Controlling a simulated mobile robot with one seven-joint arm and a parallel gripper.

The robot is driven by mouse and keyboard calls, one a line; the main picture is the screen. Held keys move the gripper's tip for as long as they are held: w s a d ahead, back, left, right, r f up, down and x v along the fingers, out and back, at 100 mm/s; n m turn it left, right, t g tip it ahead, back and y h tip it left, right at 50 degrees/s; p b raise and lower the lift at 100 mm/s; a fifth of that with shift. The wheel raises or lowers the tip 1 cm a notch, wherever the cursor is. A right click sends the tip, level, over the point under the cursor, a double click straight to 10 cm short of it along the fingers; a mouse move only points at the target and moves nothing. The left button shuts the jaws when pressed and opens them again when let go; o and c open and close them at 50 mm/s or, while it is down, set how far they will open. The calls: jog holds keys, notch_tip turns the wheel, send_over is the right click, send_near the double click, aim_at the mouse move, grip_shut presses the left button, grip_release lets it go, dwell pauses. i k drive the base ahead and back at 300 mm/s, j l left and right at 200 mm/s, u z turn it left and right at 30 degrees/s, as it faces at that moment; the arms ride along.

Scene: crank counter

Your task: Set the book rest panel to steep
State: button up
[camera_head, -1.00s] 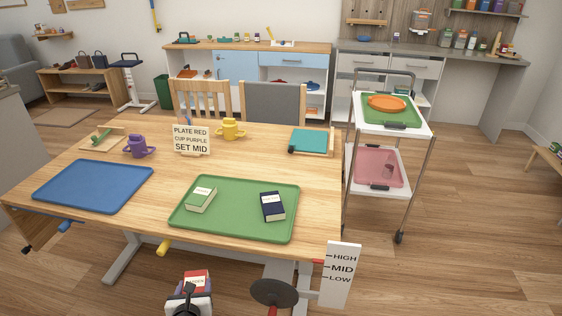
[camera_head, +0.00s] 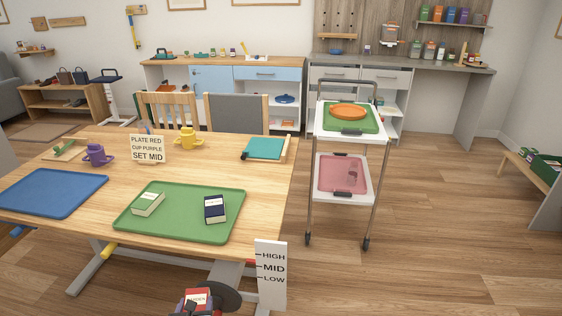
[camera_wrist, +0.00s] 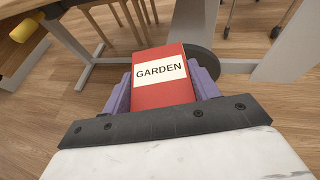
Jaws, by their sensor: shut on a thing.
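A teal panel (camera_head: 265,148) with a pale wooden frame and a dark knob at its left corner lies nearly flat at the table's back right edge; it looks like the book rest. My gripper (camera_wrist: 162,82) is shut on a red book (camera_wrist: 165,90) with a white label reading GARDEN, held between purple fingers. In the head view the book (camera_head: 198,298) shows low at the bottom edge, in front of the table and well away from the teal panel. The wrist view does not show the panel.
The wooden table (camera_head: 200,165) bears a green tray (camera_head: 180,225) with two books, a blue tray (camera_head: 50,190), cups and a sign (camera_head: 147,148). A white trolley (camera_head: 345,190) stands to the right; floor beyond is open.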

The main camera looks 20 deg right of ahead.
aim_at(269, 146)
jog(key=k+l, duration=0.2)
jog(key=l, duration=0.2)
jog(key=k+l+z, duration=0.1)
jog(key=l, duration=0.25)
jog(key=i+l, duration=0.1)
jog(key=l, duration=0.35)
jog(key=i+l, duration=0.1)
jog(key=l, duration=0.3)
jog(key=i+l, duration=0.3)
jog(key=i+l+u, duration=0.1)
jog(key=i+l, duration=0.2)
jog(key=l, duration=0.15)
